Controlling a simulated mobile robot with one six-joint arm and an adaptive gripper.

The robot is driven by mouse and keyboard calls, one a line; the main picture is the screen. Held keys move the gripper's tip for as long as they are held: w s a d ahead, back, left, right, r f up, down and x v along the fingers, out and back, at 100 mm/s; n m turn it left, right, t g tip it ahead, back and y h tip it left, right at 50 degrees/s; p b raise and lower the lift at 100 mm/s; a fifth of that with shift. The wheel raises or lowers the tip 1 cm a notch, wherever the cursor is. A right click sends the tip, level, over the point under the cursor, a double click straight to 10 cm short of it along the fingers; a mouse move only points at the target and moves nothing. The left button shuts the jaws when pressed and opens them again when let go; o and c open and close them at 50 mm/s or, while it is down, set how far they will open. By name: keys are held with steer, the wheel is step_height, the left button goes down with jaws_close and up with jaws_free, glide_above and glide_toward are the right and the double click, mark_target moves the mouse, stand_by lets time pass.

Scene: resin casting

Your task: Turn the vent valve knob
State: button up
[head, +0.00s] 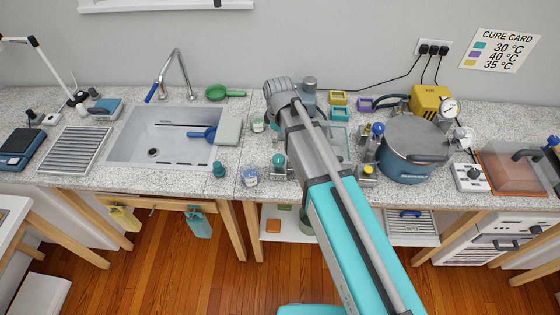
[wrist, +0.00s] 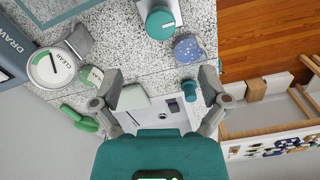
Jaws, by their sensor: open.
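A round teal knob (wrist: 160,22) with a white pointer line sits on a grey base at the top of the wrist view. It also shows in the head view (head: 278,160), at the counter's front just left of my arm. No label on it can be read, so I cannot confirm it is the vent valve knob. My gripper (wrist: 160,76) is open and empty, fingers wide apart, with the knob beyond the fingertips and not touched.
The sink (head: 165,140) is to the left; a blue pot (head: 405,165) with a grey lid stands to the right.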

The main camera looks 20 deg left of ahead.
mark_target(279, 158)
steer(key=shift+f+b, duration=5.25)
steer(key=shift+f, duration=0.3)
